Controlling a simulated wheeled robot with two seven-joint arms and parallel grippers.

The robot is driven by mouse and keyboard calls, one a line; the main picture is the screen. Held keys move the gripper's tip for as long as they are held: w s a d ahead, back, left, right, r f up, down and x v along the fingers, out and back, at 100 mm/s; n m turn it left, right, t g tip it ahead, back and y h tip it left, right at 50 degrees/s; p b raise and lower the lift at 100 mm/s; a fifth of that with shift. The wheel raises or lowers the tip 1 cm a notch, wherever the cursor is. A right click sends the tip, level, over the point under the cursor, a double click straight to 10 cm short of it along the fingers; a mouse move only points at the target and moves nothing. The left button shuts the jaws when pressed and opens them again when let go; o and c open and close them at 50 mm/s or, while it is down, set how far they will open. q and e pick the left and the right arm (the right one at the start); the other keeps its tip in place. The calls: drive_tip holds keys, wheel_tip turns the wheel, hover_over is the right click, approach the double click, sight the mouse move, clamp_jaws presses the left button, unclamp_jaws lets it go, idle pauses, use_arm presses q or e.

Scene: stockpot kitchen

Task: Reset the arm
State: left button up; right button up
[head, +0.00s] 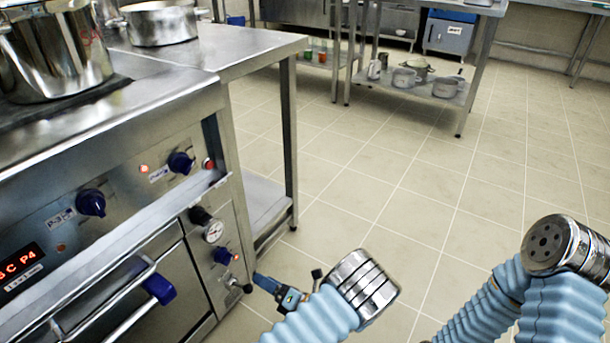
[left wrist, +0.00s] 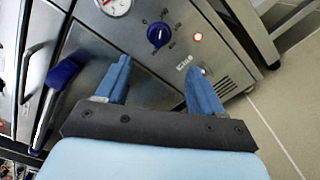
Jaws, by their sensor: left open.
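My left arm comes in at the bottom centre of the head view, with a light blue ribbed sleeve and a silver ringed joint. My left gripper (head: 268,284) points left toward the lower front of the stove. In the left wrist view the left gripper (left wrist: 158,66) has its two blue fingers spread apart with nothing between them. The fingers are in front of the steel panel, near a blue knob (left wrist: 159,35); I cannot tell whether they touch it. Part of my right arm shows at the lower right of the head view; its gripper is out of view.
The steel stove (head: 120,190) with blue knobs and an oven handle (head: 100,306) fills the left. Tiled floor (head: 400,180) is open at centre and right.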

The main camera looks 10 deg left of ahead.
use_arm(q)
drive_tip(key=s+a+f+n+g+h+p, duration=0.1)
drive_tip(key=s+f+n+g+h, duration=0.4)
drive_tip(key=s, duration=0.3)
drive_tip(key=s+a+f+n+g+h, duration=0.25)
drive_tip(key=s+f+n+g, duration=0.3)
drive_tip(key=s, duration=0.35)
drive_tip(key=s+d+f+n+g+h, duration=0.1)
drive_tip(key=s+d+n+g+h, duration=0.1)
drive_tip(key=s+d+n+h, duration=0.4)
drive_tip(key=w+d+r+n+t+h+p, duration=0.1)
drive_tip(key=w+d+r+n+t+h, duration=0.1)
drive_tip(key=d+n+h, duration=0.65)
drive_tip(key=w+a+r+n+t, duration=0.1)
drive_tip(key=n, duration=0.3)
drive_tip(key=w+a+r+n+t, duration=0.1)
drive_tip(key=w+n+t, duration=0.1)
drive_tip(key=n, duration=0.1)
drive_tip(key=w+a+n+t+y, duration=0.1)
drive_tip(key=n, duration=0.3)
drive_tip(key=shift+w+r+n, duration=0.15)
drive_tip(key=shift+r+n, duration=0.15)
drive_tip(key=shift+r, duration=0.1)
